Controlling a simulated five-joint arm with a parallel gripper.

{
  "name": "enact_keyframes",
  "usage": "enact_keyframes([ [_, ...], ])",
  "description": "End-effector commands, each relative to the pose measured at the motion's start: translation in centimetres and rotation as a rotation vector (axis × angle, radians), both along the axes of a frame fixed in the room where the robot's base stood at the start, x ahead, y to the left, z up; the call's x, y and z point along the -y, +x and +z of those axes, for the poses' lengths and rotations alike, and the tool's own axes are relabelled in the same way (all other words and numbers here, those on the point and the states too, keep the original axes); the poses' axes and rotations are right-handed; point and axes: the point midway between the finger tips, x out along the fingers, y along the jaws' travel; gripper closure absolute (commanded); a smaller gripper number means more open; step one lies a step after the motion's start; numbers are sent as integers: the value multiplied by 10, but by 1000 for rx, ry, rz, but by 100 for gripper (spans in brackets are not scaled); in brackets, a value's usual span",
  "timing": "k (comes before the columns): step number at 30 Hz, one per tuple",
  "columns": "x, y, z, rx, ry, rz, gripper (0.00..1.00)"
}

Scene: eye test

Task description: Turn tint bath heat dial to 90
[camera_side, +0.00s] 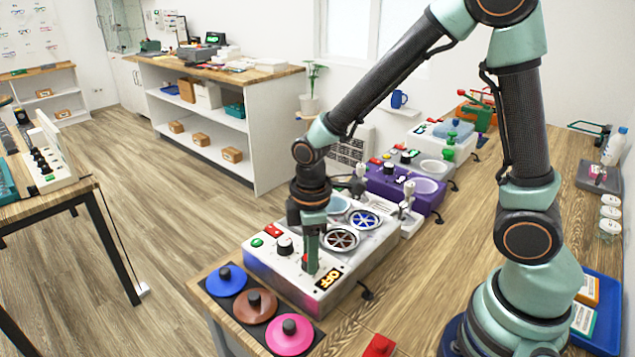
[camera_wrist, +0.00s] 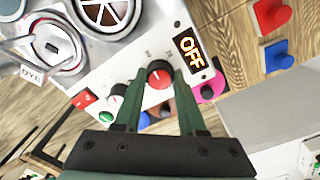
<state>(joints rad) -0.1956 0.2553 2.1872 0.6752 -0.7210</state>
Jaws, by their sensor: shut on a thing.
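The tint bath (camera_side: 262,268) is a white unit at the front left of the bench in the side view. Its display (camera_side: 327,280) is lit; in the wrist view the display (camera_wrist: 189,52) reads OFF. My gripper (camera_side: 310,262) points straight down onto the panel beside the display. In the wrist view my gripper (camera_wrist: 160,82) is shut on a red-capped dial (camera_wrist: 159,73), one finger on each side. The fingers hide the dial in the side view. Small marks surround it, too blurred to read.
A second dial (camera_side: 284,245), a red button (camera_side: 273,230) and a green button (camera_side: 257,242) share the panel. Blue, brown and pink lids (camera_side: 289,337) sit in front. A purple unit (camera_side: 405,186) stands farther back.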

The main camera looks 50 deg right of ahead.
Motion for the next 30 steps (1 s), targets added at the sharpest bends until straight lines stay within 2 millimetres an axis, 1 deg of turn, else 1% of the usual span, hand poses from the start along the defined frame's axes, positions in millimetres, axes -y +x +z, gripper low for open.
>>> enact_keyframes([
  [8, -1, -1, 0, -9, 2, -194, 100],
  [30, -3, -1, 0, -33, 0, -894, 100],
])
